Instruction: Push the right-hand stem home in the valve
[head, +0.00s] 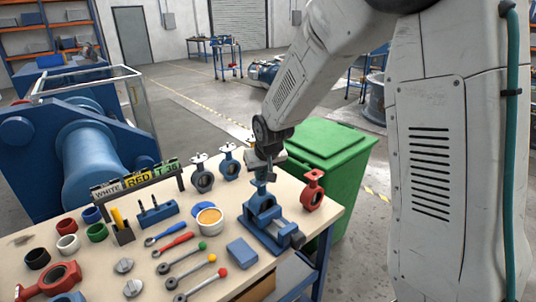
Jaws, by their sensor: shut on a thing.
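A blue butterfly valve body (262,204) stands upright in a blue vise (283,238) near the right end of the workbench. My gripper (268,165) is directly above the valve, pointing down. It is shut on a thin dark stem (270,176), which is mostly hidden by the fingers. The stem's lower end is at the valve's top neck; how deep it sits cannot be told at this size. A blue holder (156,216) with upright dark pins stands to the left on the bench.
A red valve (312,192) stands close right of the vise, and two more valves (202,179) stand behind left. A bowl of orange stuff (208,217), a blue block (242,252), tools, levers and coloured rings cover the bench. A green bin (325,150) stands behind.

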